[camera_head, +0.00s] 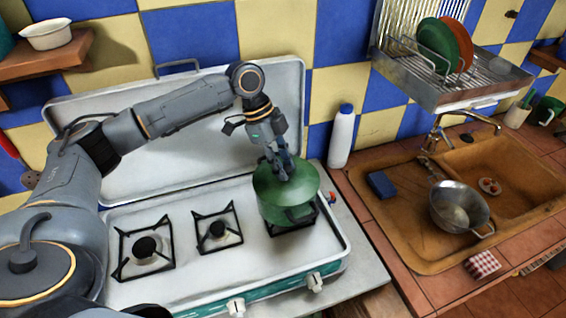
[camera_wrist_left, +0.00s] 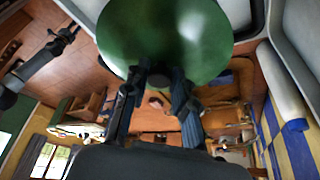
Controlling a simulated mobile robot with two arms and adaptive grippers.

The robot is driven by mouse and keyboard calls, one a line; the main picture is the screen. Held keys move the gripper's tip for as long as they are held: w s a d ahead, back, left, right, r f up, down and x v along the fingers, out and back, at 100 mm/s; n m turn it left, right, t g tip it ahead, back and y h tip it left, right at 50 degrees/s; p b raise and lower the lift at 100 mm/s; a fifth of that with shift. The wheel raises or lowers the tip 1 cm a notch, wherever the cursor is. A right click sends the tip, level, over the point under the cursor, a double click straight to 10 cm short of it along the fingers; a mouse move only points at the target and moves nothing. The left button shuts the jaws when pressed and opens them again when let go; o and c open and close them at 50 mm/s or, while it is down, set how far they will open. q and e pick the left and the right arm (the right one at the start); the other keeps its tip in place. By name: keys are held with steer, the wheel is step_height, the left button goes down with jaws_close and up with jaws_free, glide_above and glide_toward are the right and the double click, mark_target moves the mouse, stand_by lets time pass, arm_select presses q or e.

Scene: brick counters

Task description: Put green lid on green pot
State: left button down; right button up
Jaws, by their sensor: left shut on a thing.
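The green lid (camera_head: 302,182) lies over the top of the green pot (camera_head: 270,211), which stands on the right burner of the stove. Whether the lid is fully seated or just above the rim I cannot tell. My left gripper (camera_head: 281,172) is over the lid and shut on its knob, which the fingers hide.
The stove's raised cover (camera_head: 130,150) stands behind the pot. Two empty burners (camera_head: 217,229) are to its left. A white bottle (camera_head: 341,138) stands to the right. Beyond it is a sink (camera_head: 400,230) with a metal pan (camera_head: 455,212), under a dish rack (camera_head: 440,85).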

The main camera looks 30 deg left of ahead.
arm_select(q)
steer(key=c, duration=1)
jaws_free()
